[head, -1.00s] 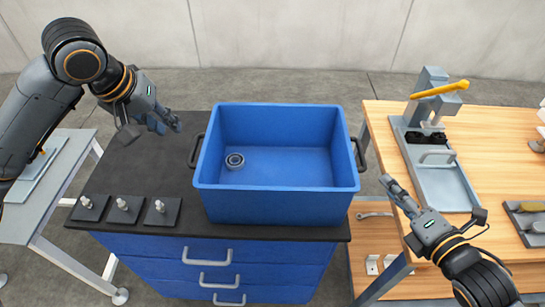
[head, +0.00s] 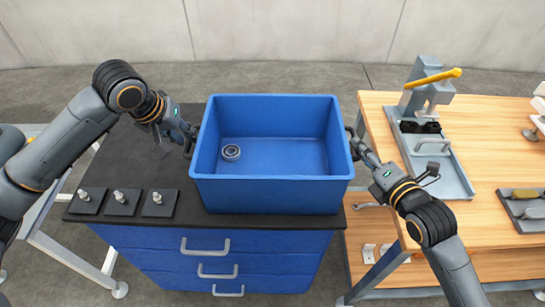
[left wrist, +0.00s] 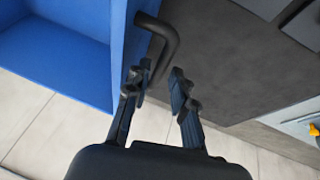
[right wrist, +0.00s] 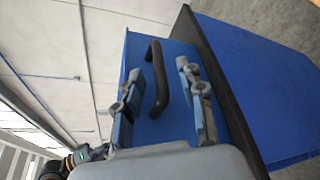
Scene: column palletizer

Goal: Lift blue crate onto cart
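The blue crate (head: 270,194) sits on the black top of the blue drawer cabinet, with a small ring-shaped part (head: 231,152) inside. My left gripper (head: 190,135) is at the crate's left handle; in the left wrist view its open fingers (left wrist: 157,88) are at the black handle (left wrist: 168,40), with a gap between them. My right gripper (head: 358,148) is at the crate's right side; in the right wrist view its open fingers (right wrist: 158,82) stand on either side of the black handle (right wrist: 158,70). Neither gripper is closed on a handle. No cart can be made out for certain.
Several dark plates with pegs (head: 120,200) lie at the cabinet top's front left. A wooden workbench (head: 480,230) stands close on the right, with a press (head: 430,90) on it. A grey metal-framed table stands at the left.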

